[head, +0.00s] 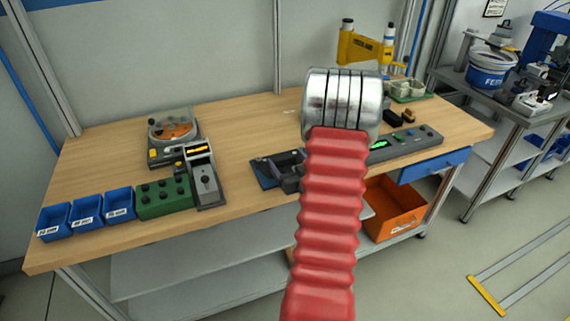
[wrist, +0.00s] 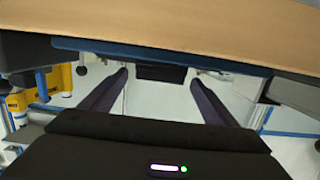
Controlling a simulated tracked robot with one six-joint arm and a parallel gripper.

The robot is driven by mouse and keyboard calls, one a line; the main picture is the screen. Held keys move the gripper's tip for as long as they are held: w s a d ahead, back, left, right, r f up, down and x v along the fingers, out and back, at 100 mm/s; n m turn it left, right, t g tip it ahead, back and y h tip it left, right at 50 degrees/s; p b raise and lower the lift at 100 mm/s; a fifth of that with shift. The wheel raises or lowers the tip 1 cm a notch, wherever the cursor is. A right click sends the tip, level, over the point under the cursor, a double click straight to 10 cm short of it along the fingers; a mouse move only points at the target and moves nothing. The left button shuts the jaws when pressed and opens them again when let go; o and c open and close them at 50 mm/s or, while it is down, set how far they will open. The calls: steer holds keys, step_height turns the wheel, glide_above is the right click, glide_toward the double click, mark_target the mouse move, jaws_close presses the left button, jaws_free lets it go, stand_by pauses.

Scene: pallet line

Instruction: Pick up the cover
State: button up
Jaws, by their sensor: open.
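I cannot make out for sure which thing is the cover. My gripper (wrist: 158,76) is open, with its two dark fingers well apart in the wrist view. A small black object (wrist: 160,73) shows between the fingertips, but I cannot tell what it is or how far off it lies. In the head view my red arm with its silver joint stands in front of the bench and hides part of it, and my gripper cannot be made out clearly. A dark blue and grey fixture (head: 263,172) lies at the bench's front edge beside my arm.
The wooden workbench (head: 240,135) carries blue bins (head: 87,211), a green block with black knobs (head: 163,198), a grey device (head: 206,186) and a round orange unit (head: 172,127). A grey control strip (head: 418,136) lies right of my arm. An orange bin (head: 395,210) sits below.

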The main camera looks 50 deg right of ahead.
mark_target(285, 157)
steer(key=shift+x, duration=1.3)
steer(key=shift+c, duration=0.4)
steer(key=c, duration=1)
steer(key=shift+r, duration=5)
steer(key=shift+s+a, duration=0.1)
steer(key=shift+s, duration=0.05)
